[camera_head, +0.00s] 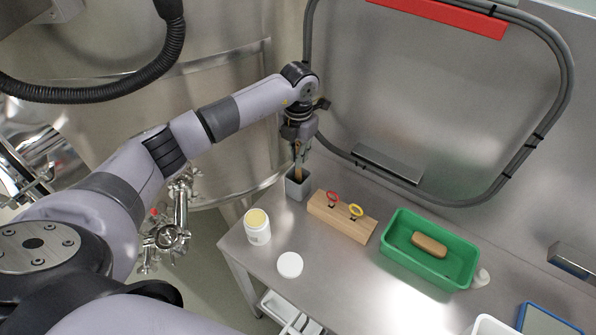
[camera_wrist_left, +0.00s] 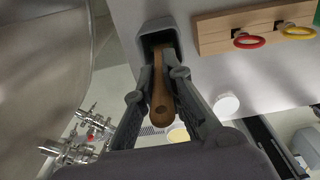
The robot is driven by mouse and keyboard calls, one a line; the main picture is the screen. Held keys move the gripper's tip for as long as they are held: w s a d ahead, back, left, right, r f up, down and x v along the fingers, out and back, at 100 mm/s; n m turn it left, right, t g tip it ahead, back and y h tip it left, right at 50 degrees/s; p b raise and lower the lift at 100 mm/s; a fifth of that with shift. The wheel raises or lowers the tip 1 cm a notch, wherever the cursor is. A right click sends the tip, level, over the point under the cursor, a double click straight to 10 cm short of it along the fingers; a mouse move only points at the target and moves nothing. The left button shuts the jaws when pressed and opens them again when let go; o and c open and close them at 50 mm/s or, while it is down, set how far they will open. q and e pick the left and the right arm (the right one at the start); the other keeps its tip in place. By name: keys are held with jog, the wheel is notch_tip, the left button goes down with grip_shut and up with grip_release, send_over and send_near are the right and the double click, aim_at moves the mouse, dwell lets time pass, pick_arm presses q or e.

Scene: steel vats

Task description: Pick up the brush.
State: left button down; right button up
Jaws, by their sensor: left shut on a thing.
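The brush (camera_head: 298,174) shows as a wooden handle standing in a grey cup-shaped holder (camera_head: 295,190) at the back left of the steel table. Its lower end is hidden inside the holder. In the left wrist view the brown handle (camera_wrist_left: 162,100) lies between the two fingers of my left gripper (camera_wrist_left: 160,72), which is shut on it. In the head view my left gripper (camera_head: 298,150) is above the holder, pointing down. The holder's dark opening (camera_wrist_left: 157,38) surrounds the far part of the brush. My right gripper is not in view.
A wooden block (camera_head: 342,219) with red and yellow rings stands right of the holder. A green tray (camera_head: 390,258) holds a brown, brush-like piece (camera_head: 429,245). An open jar (camera_head: 257,229) and white lid (camera_head: 290,265) are in front. A steel wall stands behind the table.

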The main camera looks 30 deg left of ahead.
pick_arm(q)
jog(key=shift+r, duration=0.15)
notch_tip(320, 180, up, 13)
jog(key=b, duration=0.4)
jog(key=shift+w, duration=0.1)
notch_tip(320, 180, up, 7)
dwell(0.6)
